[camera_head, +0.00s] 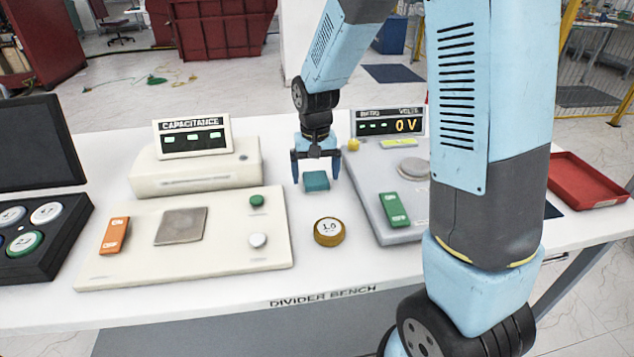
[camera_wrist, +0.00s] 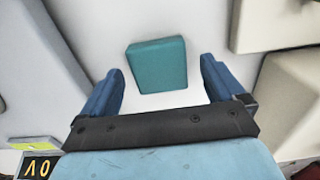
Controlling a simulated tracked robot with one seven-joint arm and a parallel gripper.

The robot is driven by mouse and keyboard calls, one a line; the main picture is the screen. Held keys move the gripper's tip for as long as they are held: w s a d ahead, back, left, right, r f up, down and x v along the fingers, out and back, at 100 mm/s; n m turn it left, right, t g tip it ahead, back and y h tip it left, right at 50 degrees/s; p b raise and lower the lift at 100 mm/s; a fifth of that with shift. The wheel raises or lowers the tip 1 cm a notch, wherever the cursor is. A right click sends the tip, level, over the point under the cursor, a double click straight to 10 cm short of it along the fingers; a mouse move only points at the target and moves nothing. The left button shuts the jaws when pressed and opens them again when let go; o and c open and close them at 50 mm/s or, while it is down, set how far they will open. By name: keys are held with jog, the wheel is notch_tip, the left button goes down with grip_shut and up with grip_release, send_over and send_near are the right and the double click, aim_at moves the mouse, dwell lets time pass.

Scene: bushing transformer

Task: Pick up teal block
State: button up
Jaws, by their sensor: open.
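The teal block (camera_head: 316,181) sits on the white bench (camera_head: 310,262), in the gap between the capacitance unit and the voltage unit. It also shows in the wrist view (camera_wrist: 157,65), between and a little beyond the two blue fingertips. My gripper (camera_head: 316,172) is open above the block and points down, with one finger on each side of it. In the wrist view my gripper (camera_wrist: 158,80) has clear space between each finger and the block. I cannot tell the exact height of the fingertips over the bench.
The capacitance unit (camera_head: 192,178) stands to the left and the grey voltage unit (camera_head: 378,172) close to the right. A round brown piece marked 1.5 (camera_head: 329,232) lies in front of the block. A red tray (camera_head: 580,182) is at the far right, and a black case (camera_head: 60,255) at the left.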

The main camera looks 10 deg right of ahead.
jog(key=shift+f, duration=0.85)
jog(key=c, duration=1.1)
